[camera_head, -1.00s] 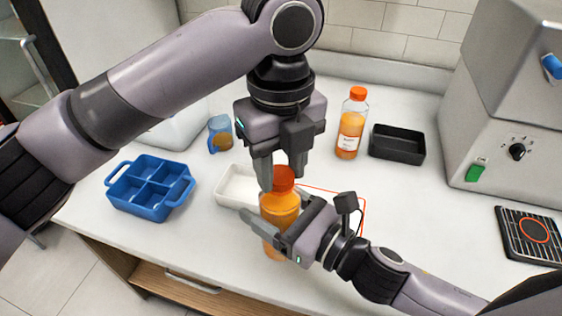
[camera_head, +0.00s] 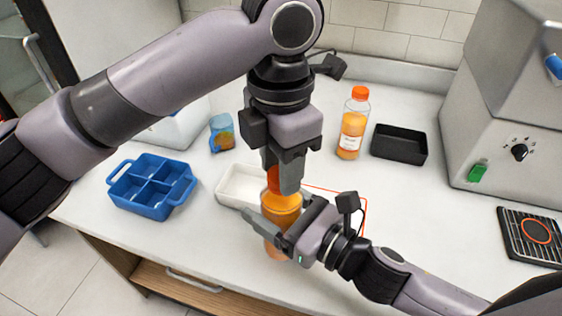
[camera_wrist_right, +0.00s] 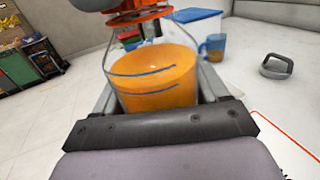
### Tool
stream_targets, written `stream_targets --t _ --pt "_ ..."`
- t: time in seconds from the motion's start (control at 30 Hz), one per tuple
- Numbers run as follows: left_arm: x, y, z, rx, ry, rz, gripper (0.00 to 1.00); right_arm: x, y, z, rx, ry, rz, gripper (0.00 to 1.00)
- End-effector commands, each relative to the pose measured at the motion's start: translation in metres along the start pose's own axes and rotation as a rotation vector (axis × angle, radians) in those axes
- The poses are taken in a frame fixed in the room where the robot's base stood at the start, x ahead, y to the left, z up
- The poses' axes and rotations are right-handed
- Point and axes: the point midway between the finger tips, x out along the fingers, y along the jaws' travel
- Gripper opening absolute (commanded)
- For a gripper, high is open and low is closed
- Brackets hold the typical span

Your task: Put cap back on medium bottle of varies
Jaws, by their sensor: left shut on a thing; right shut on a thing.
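The medium bottle (camera_head: 283,205) of orange juice stands near the counter's front edge, with its orange cap (camera_head: 273,180) at its top. My left gripper (camera_head: 280,182) comes from above and is shut on the cap; a finger hides part of it. My right gripper (camera_head: 270,225) is shut around the bottle's body from the right. In the right wrist view the bottle (camera_wrist_right: 155,85) fills the space between the fingers, and the orange cap (camera_wrist_right: 140,14) sits at its neck. Whether the cap is fully seated cannot be told.
Another capped juice bottle (camera_head: 352,125) stands behind, beside a black tray (camera_head: 399,143). A white tray (camera_head: 238,188) lies just left of the bottle, and a blue divided tray (camera_head: 150,190) farther left. A blue cup (camera_head: 221,133) is at the back. A grey machine (camera_head: 500,140) stands right.

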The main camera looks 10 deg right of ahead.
Motion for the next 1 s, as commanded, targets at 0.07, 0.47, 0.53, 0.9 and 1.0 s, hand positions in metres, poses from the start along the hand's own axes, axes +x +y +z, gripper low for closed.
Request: stream_targets --t 0.07,0.47,0.53,0.9,1.0 --pt "-0.001 0.001 0.000 0.048 -0.003 0.003 0.13 0.000 0.001 0.001 -0.001 -0.002 0.003 0.00" --pt "-0.001 0.001 0.000 0.078 -0.003 0.002 0.50 0.000 0.001 0.001 -0.001 -0.002 0.003 0.00" --pt "-0.001 0.001 0.000 0.078 -0.002 0.002 0.66 0.000 0.001 0.001 -0.001 -0.002 0.003 0.00" --pt "-0.005 0.000 0.000 0.079 -0.001 0.001 0.66 0.000 0.001 0.002 -0.001 -0.005 0.002 0.00" --pt "-0.016 0.000 0.001 0.079 -0.002 0.001 0.66 0.000 0.000 0.002 -0.001 -0.005 0.002 0.00"
